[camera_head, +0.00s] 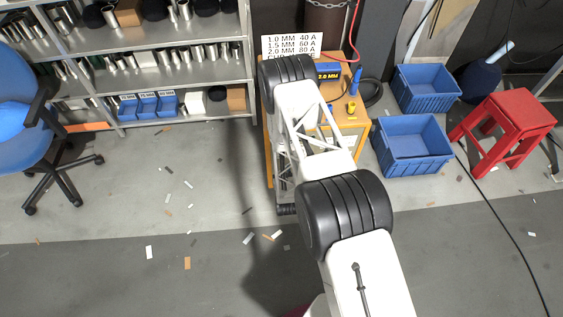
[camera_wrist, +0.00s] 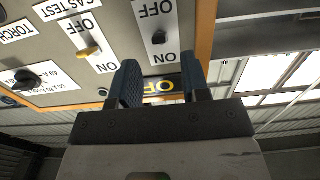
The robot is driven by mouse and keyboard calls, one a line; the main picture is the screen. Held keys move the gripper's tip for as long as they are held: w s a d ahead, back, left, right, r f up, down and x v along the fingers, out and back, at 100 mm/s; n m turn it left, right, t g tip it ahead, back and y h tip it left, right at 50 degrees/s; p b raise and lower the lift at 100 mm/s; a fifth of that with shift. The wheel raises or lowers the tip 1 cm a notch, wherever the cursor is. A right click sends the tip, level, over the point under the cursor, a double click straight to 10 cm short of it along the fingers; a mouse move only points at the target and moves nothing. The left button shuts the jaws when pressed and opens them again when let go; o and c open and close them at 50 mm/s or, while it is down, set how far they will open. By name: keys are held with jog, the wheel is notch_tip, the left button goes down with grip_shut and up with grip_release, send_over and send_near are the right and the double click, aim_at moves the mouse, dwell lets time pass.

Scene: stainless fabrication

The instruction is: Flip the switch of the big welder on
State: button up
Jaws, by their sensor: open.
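In the wrist view a tan control panel (camera_wrist: 112,78) with an orange edge fills the upper left; its lettering appears upside down. A white plate marked OFF and ON carries a black switch (camera_wrist: 158,38) between the two words. Left of it, a similar plate carries a yellow lever (camera_wrist: 88,52). I cannot tell which way either is set. My gripper (camera_wrist: 160,78) is open, its two dark fingers apart below the black switch's plate, with nothing between them. A black label with yellow letters shows behind the fingers. In the head view my arm hides the gripper and panel.
A black knob (camera_wrist: 27,78) sits at the panel's left. In the head view an orange bench (camera_head: 359,135) stands beyond my arm, with blue crates (camera_head: 414,172) and a red stool (camera_head: 508,112) at right. A grey shelf (camera_head: 205,45) and blue chair (camera_head: 22,95) are left.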

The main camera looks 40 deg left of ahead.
jog(key=shift+x, duration=2)
grip_shut()
